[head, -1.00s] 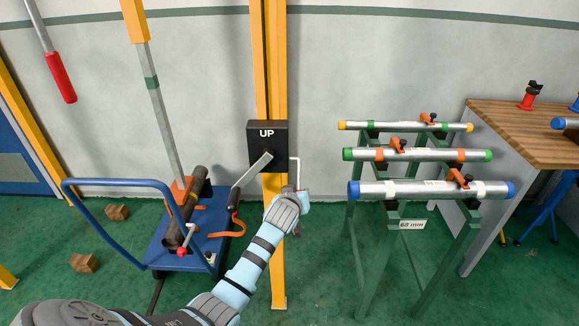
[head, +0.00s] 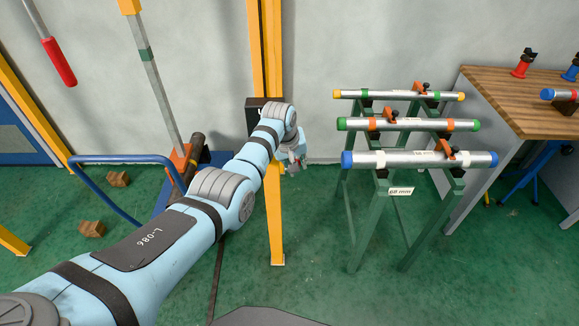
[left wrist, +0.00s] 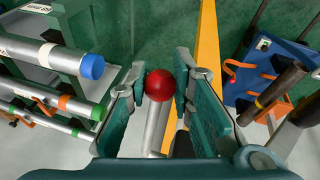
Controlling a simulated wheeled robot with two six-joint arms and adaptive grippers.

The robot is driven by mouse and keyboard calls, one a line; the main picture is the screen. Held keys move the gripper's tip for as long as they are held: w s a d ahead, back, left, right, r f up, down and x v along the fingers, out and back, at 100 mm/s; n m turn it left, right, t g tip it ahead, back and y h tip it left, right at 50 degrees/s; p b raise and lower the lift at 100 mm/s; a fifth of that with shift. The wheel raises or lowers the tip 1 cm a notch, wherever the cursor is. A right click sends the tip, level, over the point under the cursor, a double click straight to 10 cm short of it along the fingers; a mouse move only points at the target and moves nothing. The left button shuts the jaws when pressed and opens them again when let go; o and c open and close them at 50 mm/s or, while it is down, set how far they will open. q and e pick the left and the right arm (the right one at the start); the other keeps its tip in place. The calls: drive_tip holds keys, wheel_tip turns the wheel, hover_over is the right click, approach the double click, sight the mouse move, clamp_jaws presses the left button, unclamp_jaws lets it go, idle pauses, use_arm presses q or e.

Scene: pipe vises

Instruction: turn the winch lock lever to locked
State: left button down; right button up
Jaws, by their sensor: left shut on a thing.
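The black winch box (head: 254,112) is on the yellow post (head: 275,200); my left arm covers most of it, including its label and crank. My left gripper (head: 295,164) is at the right side of the post, below the box. In the left wrist view my left gripper (left wrist: 160,88) is shut on a red ball knob (left wrist: 160,84), which sits between the fingers. A grey metal lever (left wrist: 156,126) runs from the knob toward the bottom of that view. Its other end is hidden behind the gripper. My right gripper is not in view.
A green rack (head: 365,215) with several clamped pipes stands to the right. A blue cart (left wrist: 250,75) carrying a dark pipe stands left of the post, mostly behind my arm in the head view. A wooden workbench (head: 500,90) is at far right.

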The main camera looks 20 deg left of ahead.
use_arm(q)
drive_tip(key=shift+r, duration=0.15)
idle(0.3)
drive_tip(key=c, duration=1.4)
unclamp_jaws()
drive_tip(key=shift+r, duration=0.1)
drive_tip(key=v, duration=1.1)
drive_tip(key=shift+r, duration=0.45)
